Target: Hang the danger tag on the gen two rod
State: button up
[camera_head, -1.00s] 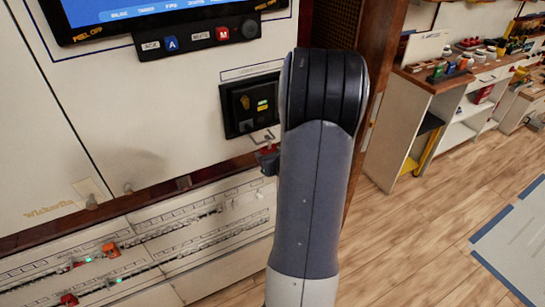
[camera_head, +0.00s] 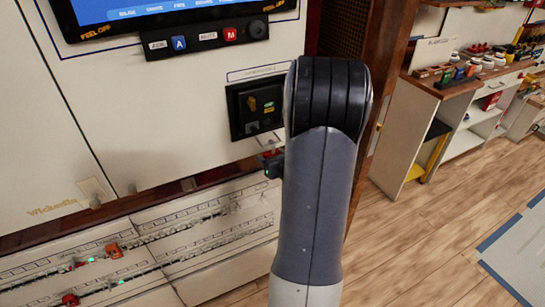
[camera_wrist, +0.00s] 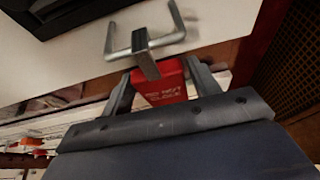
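The red danger tag (camera_wrist: 162,84), with white lettering that seems to end in "CLOSE", sits between the two fingers of my gripper (camera_wrist: 160,88) in the wrist view. The fingers press its sides. A flat metal strip (camera_wrist: 146,58) rises from the tag to the bent metal rod (camera_wrist: 178,22), a U shape standing out from the white panel. The strip overlaps the rod in view; I cannot tell whether it is hooked over it. In the head view the rod (camera_head: 268,139) is just above the tag (camera_head: 271,153), below a dark breaker unit (camera_head: 256,107). My arm hides part of this.
A screen (camera_head: 170,12) and button strip (camera_head: 208,38) are above on the cabinet. Rows of breakers (camera_head: 112,252) lie below left. A dark wooden post with mesh (camera_head: 345,30) stands just right of the arm. A workbench (camera_head: 425,130) and open floor are farther right.

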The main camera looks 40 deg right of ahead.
jog(key=shift+o, duration=1.1)
jog(key=v, duration=1)
jog(key=shift+s, duration=0.4)
jog(key=shift+r, duration=0.1)
